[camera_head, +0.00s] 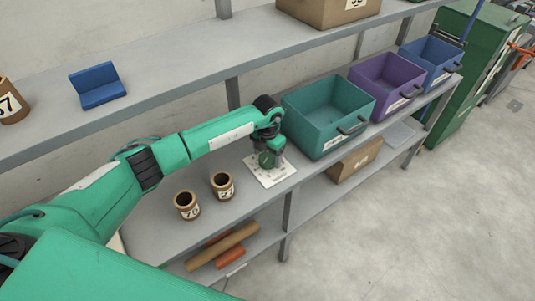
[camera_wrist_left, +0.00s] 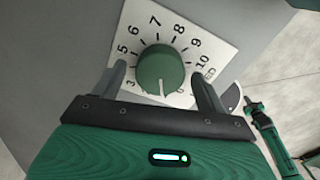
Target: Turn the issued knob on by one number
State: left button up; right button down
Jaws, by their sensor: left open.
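The round green knob (camera_wrist_left: 158,68) sits on a white dial plate (camera_wrist_left: 215,47) with black numbers around it. In the left wrist view, 5 to 10 read along the left, top and right. A 3 shows at lower left, and part of a label ends in "ED". The knob's white pointer line faces down toward my gripper; the number there is hidden. My left gripper (camera_wrist_left: 163,85) is open, with one finger on each side of the knob; I cannot tell whether they touch it. In the head view, the gripper (camera_head: 268,153) is over the plate (camera_head: 275,178) on the shelf.
Two brown numbered cups (camera_head: 187,205) (camera_head: 222,186) stand left of the plate. A teal bin (camera_head: 313,139) stands close on its right, then purple (camera_head: 390,97) and blue (camera_head: 436,67) bins. An upper shelf (camera_head: 180,83) runs above. Rolls (camera_head: 222,247) lie below.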

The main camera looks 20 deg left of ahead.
pick_arm(q)
jog(key=c, duration=1)
jog(key=m+b, duration=0.2)
jog(key=b, duration=0.1)
jog(key=shift+f+m, duration=0.15)
jog(key=shift+m, duration=0.15)
jog(key=shift+m+b, duration=1)
jog(key=shift+b, duration=0.2)
jog(key=shift+r+m+b, duration=0.2)
jog(key=shift+m+b, duration=0.4)
jog(key=shift+m, duration=0.1)
pick_arm(e)
jog(key=w+f, duration=0.4)
jog(key=f, duration=0.1)
jog(key=shift+a, duration=0.3)
jog(key=shift+r, duration=0.1)
pick_arm(q)
jog(key=o, duration=1)
